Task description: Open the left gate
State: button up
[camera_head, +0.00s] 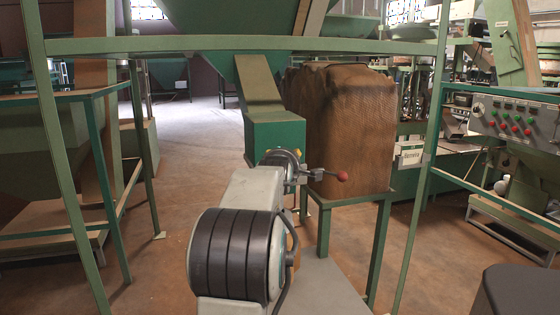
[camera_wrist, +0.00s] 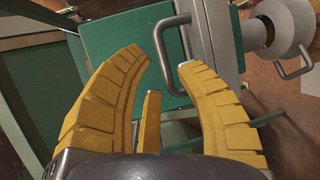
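In the wrist view, a grey metal bar handle (camera_wrist: 161,46) stands out in front of a green panel (camera_wrist: 112,32). I cannot tell whether this is the left gate's handle. In the head view, a green hopper outlet (camera_head: 277,134) stands beyond my arm, and a red-knobbed lever (camera_head: 342,176) sticks out to the right. My arm hides most of the gripper there.
A green frame crosses above with a horizontal beam (camera_head: 200,45) and posts either side. A large brown sack-like block (camera_head: 350,130) rests on a green stand behind the lever. A control panel (camera_head: 515,122) is at the right. Open floor (camera_head: 175,255) lies left of my arm.

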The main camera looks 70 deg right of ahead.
jog(key=shift+x, duration=2.45)
jog(key=shift+o, duration=0.2)
grip_shut()
